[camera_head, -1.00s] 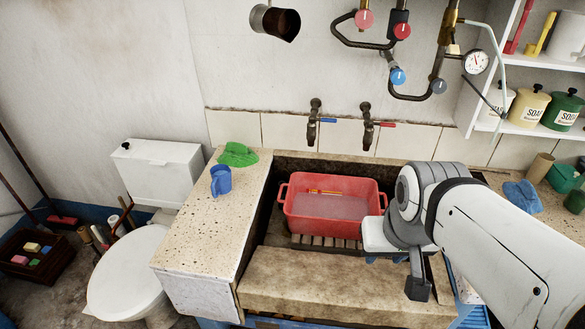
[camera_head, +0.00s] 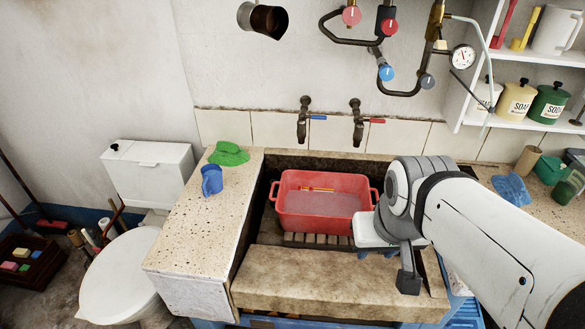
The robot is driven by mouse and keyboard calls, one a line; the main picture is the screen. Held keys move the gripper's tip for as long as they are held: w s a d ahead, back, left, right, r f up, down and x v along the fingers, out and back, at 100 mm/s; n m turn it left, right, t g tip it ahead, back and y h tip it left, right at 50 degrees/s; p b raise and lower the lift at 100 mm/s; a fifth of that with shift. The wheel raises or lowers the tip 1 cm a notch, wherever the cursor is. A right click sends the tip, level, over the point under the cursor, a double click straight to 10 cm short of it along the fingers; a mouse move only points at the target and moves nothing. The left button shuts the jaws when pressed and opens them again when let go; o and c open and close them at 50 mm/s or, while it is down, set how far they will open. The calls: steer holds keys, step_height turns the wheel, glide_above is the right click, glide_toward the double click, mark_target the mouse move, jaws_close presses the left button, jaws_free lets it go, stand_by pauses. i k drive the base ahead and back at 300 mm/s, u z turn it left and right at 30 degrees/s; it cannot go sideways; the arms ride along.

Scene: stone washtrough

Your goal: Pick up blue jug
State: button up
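The blue jug (camera_head: 211,180) stands on the speckled stone counter (camera_head: 190,233) left of the trough. Its handle side faces left and a green cloth (camera_head: 229,153) lies just behind it. My gripper (camera_head: 392,262) hangs at the right front of the trough, beside the red basin and well to the right of the jug.
A red basin (camera_head: 322,222) with cloudy water and an orange-yellow item sits in the trough between my arm and the jug. Two taps (camera_head: 303,121) stick out above it. A toilet (camera_head: 128,270) stands left of the counter. Shelves with tins (camera_head: 515,101) are at the right.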

mark_target(210, 183)
steer(key=z, duration=0.05)
steer(key=k, duration=0.55)
steer(key=u, duration=2.1)
steer(key=i, duration=1.75)
steer(key=z, duration=1.4)
steer(key=i, duration=0.2)
steer(key=u, duration=0.05)
